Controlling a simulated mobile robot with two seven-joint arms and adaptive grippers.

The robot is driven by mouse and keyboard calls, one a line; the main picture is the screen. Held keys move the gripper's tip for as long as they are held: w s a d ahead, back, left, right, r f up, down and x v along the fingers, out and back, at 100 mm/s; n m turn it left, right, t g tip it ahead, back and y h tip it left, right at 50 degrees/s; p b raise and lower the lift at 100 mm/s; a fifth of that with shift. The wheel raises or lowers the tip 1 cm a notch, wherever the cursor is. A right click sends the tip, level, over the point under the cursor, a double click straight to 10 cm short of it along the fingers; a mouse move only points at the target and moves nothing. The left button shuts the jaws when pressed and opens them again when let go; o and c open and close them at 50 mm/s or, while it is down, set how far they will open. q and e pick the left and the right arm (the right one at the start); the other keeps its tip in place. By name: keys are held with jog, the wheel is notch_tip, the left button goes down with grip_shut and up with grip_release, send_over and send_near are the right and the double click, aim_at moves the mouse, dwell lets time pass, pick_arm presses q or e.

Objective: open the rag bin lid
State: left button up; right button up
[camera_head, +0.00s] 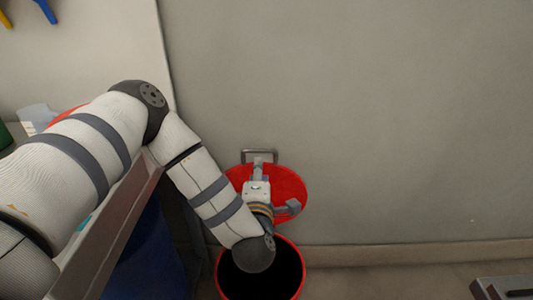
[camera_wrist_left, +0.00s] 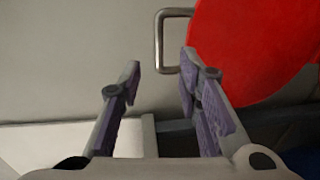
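The rag bin (camera_head: 303,265) is red and round, low in the head view, with its dark opening uncovered. Its red lid (camera_head: 290,183) is raised behind the opening, towards the wall. A grey metal handle (camera_head: 272,153) stands at the lid's far edge. In the wrist view the handle (camera_wrist_left: 160,40) is beside the red lid (camera_wrist_left: 250,40). My left gripper (camera_head: 258,166) is over the lid, near the handle. In the wrist view its fingers (camera_wrist_left: 160,65) are apart with nothing between them, short of the handle. My arm hides part of the lid and bin rim. My right gripper is out of view.
A bare grey wall (camera_head: 380,120) rises behind the bin. A brown cart-like edge (camera_head: 115,230) and a dark blue surface (camera_head: 150,255) lie left, under my arm. A grey object (camera_head: 505,288) is at the lower right. The floor between looks clear.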

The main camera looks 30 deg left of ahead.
aim_at(260, 152)
pick_arm(q)
jog(key=b+x, duration=0.1)
jog(key=x, duration=0.9)
jog(key=shift+w+a, duration=0.15)
jog(key=shift+w, duration=0.2)
jog(key=shift+w+a, duration=0.2)
jog(key=shift+w, duration=0.15)
grip_shut()
